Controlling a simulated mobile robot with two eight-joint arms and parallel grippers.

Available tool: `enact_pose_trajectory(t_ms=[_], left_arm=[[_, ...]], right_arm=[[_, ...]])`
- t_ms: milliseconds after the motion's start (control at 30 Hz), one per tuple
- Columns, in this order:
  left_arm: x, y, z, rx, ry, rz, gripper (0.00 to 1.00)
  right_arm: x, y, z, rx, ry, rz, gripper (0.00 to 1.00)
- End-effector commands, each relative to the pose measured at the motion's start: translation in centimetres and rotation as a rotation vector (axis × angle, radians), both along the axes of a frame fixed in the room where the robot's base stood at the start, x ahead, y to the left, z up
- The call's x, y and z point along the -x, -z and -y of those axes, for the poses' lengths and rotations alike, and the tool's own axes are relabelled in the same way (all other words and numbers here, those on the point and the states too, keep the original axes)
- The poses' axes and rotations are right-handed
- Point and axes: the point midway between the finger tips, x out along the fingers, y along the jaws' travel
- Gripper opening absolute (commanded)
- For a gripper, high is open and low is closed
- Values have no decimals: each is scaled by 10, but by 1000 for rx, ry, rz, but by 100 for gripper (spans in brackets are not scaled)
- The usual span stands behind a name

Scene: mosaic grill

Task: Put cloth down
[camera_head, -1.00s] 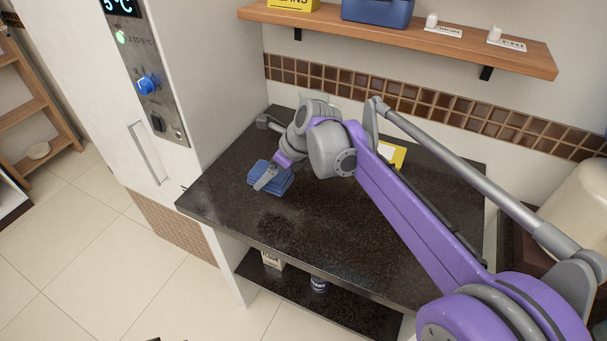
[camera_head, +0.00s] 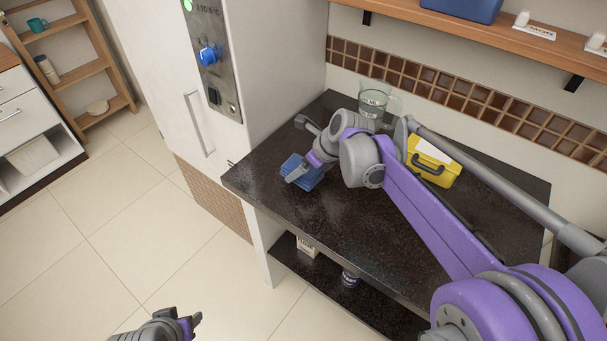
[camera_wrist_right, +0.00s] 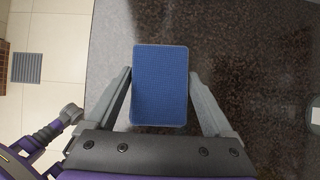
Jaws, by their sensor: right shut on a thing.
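The blue cloth (camera_head: 303,172) is a small folded block at the left part of the dark countertop (camera_head: 262,176). My right gripper (camera_head: 298,174) is shut on it, with the arm reaching in from the right. In the right wrist view the cloth (camera_wrist_right: 160,86) lies flat between the two grey fingers of the right gripper (camera_wrist_right: 160,85). The dark counter shows beyond it. I cannot tell whether the cloth touches the counter. My left gripper (camera_head: 194,321) shows at the bottom edge of the head view, over the floor and away from the cloth. Its jaw opening is unclear.
A yellow box with a handle (camera_head: 432,163) and a glass jug (camera_head: 374,101) stand behind my right arm. A white cabinet (camera_head: 262,60) borders the counter on the left. The front of the counter is clear. A lower shelf (camera_head: 340,292) holds small items. A wooden rack (camera_head: 92,62) stands far left.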

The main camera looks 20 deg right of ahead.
Motion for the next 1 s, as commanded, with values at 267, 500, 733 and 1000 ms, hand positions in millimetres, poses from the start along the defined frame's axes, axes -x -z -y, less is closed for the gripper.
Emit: enact_pose_trajectory(t_ms=[267, 500, 733, 1000], left_arm=[[1, 2, 0, 0, 0, -1, 50], [1, 3, 0, 0, 0, -1, 50], [1, 5, 0, 0, 0, -2, 50], [0, 0, 0, 0, 0, 0, 50]], right_arm=[[0, 30, 0, 0, 0, 0, 34], [0, 31, 0, 0, 0, 0, 34], [0, 33, 0, 0, 0, 0, 100], [0, 27, 0, -1, 0, 1, 100]])
